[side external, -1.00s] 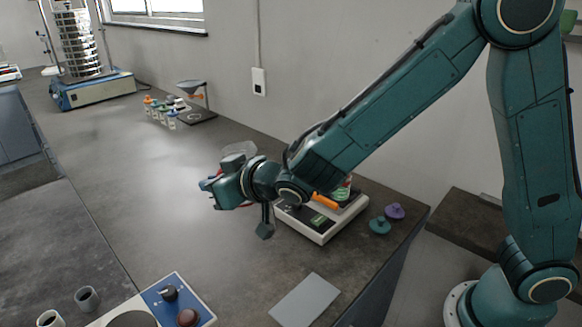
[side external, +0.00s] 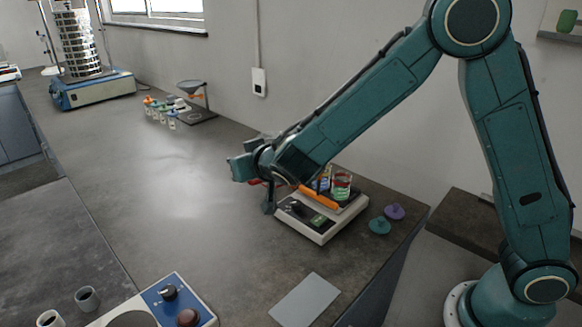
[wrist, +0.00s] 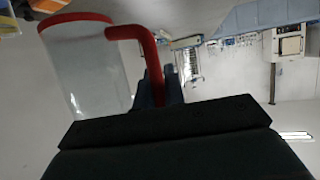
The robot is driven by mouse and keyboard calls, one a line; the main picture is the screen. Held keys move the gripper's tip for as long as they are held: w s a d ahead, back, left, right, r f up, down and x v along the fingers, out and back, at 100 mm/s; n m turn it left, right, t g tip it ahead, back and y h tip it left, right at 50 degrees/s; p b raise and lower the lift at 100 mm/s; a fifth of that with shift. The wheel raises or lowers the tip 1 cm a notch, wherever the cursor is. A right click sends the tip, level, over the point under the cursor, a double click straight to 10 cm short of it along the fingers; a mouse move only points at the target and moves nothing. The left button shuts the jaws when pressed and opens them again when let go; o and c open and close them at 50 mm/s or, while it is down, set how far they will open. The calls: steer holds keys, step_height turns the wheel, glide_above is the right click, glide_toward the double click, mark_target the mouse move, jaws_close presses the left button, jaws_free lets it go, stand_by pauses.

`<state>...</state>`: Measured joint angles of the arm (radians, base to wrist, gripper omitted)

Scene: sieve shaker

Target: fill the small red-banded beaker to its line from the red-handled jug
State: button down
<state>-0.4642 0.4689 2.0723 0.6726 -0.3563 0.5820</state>
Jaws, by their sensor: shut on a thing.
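The red-handled jug (wrist: 88,70) is clear with a red rim, and fills the left of the wrist view. My gripper (wrist: 160,92) is shut on its red handle. In the side view, my gripper (side external: 240,168) is above the bench, left of the balance, and hides most of the jug; only a bit of red shows beside it. A small beaker with red on it (side external: 342,185) stands upright on the balance, with green showing at it. A second small vessel with blue (side external: 324,180) is beside it, partly hidden by my arm. The fill line cannot be made out.
The white balance (side external: 318,232) stands near the bench's right end, with an orange bar (side external: 319,197) over it. Purple (side external: 394,211) and teal (side external: 380,226) lids lie to its right. A grey plate (side external: 304,300) lies in front. The middle bench is clear.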

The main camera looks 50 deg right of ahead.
steer(key=w+d+m+g+h, duration=0.1)
steer(key=d+m+h, duration=0.3)
steer(key=d, duration=0.7)
steer(key=shift+d+f+m+g+h, duration=0.25)
steer(key=shift+f+m+g+h, duration=0.15)
steer(key=shift+g+h, duration=0.1)
steer(key=shift+r, duration=0.2)
steer(key=s+d+r+m+t+y, duration=0.2)
steer(key=s+d+r+m+y, duration=0.1)
steer(key=d+r+m+y, duration=0.1)
steer(key=shift+d+r+m, duration=0.25)
steer(key=shift+d+m, duration=0.65)
steer(key=shift+d, duration=0.5)
steer(key=shift+s+d, duration=0.1)
steer(key=shift+s+d+m+t+y+p, duration=0.35)
steer(key=shift+d+m+y, duration=0.3)
steer(key=shift+m, duration=0.25)
stand_by(3.4)
